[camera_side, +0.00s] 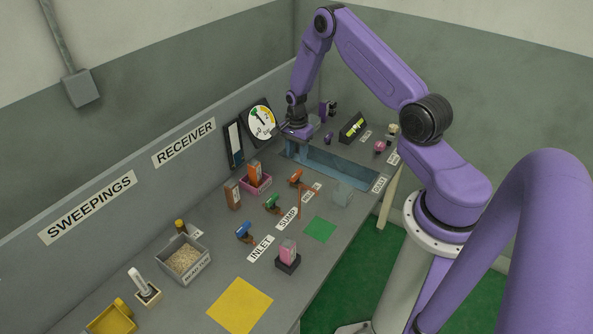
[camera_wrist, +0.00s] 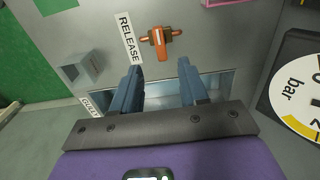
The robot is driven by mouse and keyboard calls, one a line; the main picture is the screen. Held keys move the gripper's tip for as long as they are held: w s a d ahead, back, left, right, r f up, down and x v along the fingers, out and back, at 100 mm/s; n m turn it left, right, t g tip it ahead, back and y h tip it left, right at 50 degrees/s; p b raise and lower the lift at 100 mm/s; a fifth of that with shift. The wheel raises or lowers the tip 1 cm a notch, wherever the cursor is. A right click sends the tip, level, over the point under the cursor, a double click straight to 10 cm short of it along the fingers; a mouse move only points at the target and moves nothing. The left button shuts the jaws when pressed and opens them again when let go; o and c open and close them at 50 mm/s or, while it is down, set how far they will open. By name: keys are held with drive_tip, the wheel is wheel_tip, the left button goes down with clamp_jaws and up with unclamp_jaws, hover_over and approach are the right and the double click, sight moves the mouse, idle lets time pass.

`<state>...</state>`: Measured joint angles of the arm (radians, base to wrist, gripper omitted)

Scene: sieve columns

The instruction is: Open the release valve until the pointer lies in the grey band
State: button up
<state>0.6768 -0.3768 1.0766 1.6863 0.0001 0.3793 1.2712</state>
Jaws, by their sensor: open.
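The release valve (camera_wrist: 160,40) has an orange handle on a short orange pipe, beside its RELEASE label (camera_wrist: 130,37). It also shows in the side view (camera_side: 296,178). My gripper (camera_wrist: 160,70) is open and empty, its two blue-grey fingers apart and short of the handle in the picture. In the side view my gripper (camera_side: 296,134) is above the bench near the back wall, clear of the valve. The round gauge (camera_side: 262,120) is on the back panel, with a white face and yellow arc. It is partly cut off in the wrist view (camera_wrist: 305,85). I cannot make out where the pointer lies against the grey band.
A blue trough (camera_side: 335,166) is sunk into the bench near my gripper. A green-handled valve (camera_side: 271,203) and a blue-handled valve (camera_side: 243,230) stand nearby. A pink tray (camera_side: 262,186) stands behind them.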

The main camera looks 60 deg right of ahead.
sight(296, 173)
wheel_tip(296, 173, down, 8)
drive_tip(key=shift+f, duration=0.15)
idle(0.3)
clamp_jaws()
